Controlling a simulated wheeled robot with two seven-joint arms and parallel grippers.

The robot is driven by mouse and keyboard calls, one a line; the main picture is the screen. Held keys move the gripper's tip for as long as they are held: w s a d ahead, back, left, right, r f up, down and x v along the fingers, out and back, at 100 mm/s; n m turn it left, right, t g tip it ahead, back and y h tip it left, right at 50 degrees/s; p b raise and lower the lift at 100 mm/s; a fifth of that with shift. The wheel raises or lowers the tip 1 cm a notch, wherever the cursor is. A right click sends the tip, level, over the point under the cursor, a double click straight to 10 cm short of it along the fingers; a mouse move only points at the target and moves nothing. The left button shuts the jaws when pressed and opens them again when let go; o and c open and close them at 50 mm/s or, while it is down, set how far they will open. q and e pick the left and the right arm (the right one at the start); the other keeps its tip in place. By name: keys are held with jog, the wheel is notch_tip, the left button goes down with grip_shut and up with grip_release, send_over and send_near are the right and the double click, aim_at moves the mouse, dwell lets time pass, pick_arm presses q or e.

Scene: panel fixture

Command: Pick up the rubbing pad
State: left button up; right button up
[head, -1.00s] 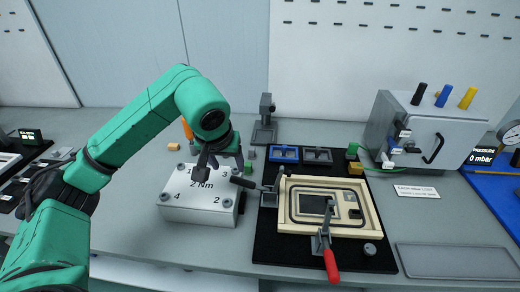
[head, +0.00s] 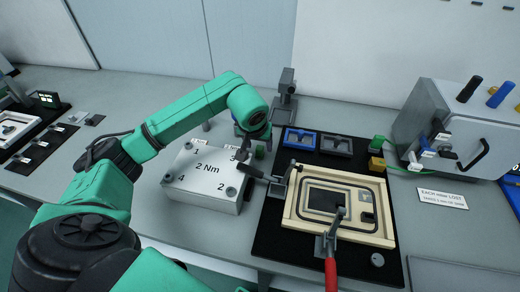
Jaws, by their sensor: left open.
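My left gripper (head: 245,147) points down at the back right corner of the metal block marked 2 Nm. Its dark fingers are small and partly hidden by the wrist; it is open and I see nothing held. I cannot tell for certain which thing is the rubbing pad. Another green block (head: 377,142) stands behind the fixture, next to a yellow block (head: 376,164). My right gripper is not in view.
The metal block (head: 206,183) stands below my left arm. A cream frame (head: 292,213) with toggle clamps, one with a red handle (head: 331,275), sits on a black mat. Blue (head: 300,139) and grey (head: 336,145) holders stand behind it. A grey cabinet (head: 450,120) stands right.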

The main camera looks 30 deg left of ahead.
aim_at(260, 148)
pick_arm(q)
jog(key=shift+x, duration=1.55)
jog(key=shift+r, duration=0.1)
grip_shut()
notch_tip(260, 148, up, 20)
jog(key=shift+b, duration=0.35)
jog(key=c, duration=0.8)
grip_release()
grip_shut()
